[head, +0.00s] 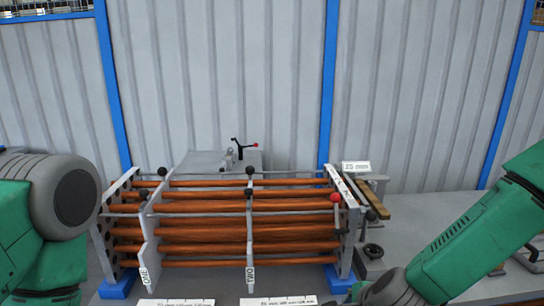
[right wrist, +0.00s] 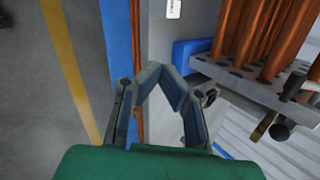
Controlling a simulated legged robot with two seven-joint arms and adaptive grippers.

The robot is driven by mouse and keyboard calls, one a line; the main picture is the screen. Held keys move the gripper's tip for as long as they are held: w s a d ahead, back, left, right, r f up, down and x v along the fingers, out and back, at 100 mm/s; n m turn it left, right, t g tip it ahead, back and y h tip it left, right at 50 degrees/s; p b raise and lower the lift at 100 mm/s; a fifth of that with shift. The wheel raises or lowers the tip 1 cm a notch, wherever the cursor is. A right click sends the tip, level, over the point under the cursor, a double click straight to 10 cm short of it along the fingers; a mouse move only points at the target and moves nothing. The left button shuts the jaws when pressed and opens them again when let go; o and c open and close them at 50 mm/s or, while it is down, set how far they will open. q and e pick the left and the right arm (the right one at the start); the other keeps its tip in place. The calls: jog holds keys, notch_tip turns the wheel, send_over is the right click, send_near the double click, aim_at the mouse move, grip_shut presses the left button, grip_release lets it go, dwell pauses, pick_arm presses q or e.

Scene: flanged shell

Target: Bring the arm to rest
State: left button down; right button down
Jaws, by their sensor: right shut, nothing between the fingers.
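The flanged shell's tube bundle (head: 220,228), a frame of several copper-brown tubes between grey end plates, lies across the middle of the bench in the head view. Two inner plates are labelled ONE (head: 146,250) and TWO (head: 250,235). My right arm comes in from the lower right, beside the right end of the bundle. In the right wrist view my right gripper (right wrist: 167,75) is shut and empty, its fingertips together. It is apart from the bundle's tubes and holed end plate at the upper right. My left arm shows at the left edge; its gripper is out of view.
Blue blocks (head: 117,285) support the bundle's ends. A grey box with a black-handled clamp (head: 240,150) stands behind it. A wooden-handled tool (head: 373,196) and a 25 mm label (head: 356,167) are at right. The right wrist view shows floor with a yellow stripe (right wrist: 72,70).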

jog(key=s+d+f+n+g+b, duration=0.35)
jog(key=s+f+n, duration=0.65)
jog(key=s+f, duration=0.5)
jog(key=s+d+f+n+g+b, duration=0.1)
jog(key=s+d+f+n, duration=0.1)
jog(key=s, duration=0.3)
jog(key=s+d+f+n+g+h+b, duration=0.1)
jog(key=s+d+f+n, duration=0.1)
jog(key=s+d+n, duration=0.1)
jog(key=s+d+f+n+g+b, duration=0.1)
jog(key=s+d+f+n, duration=0.1)
jog(key=s+n, duration=0.2)
jog(key=s, duration=0.3)
jog(key=shift+s+d+f+n, duration=0.25)
jog(key=shift+s+f+n, duration=0.05)
jog(key=shift+s+n, duration=0.1)
jog(key=shift+w+d, duration=0.15)
jog(key=shift+w, duration=0.05)
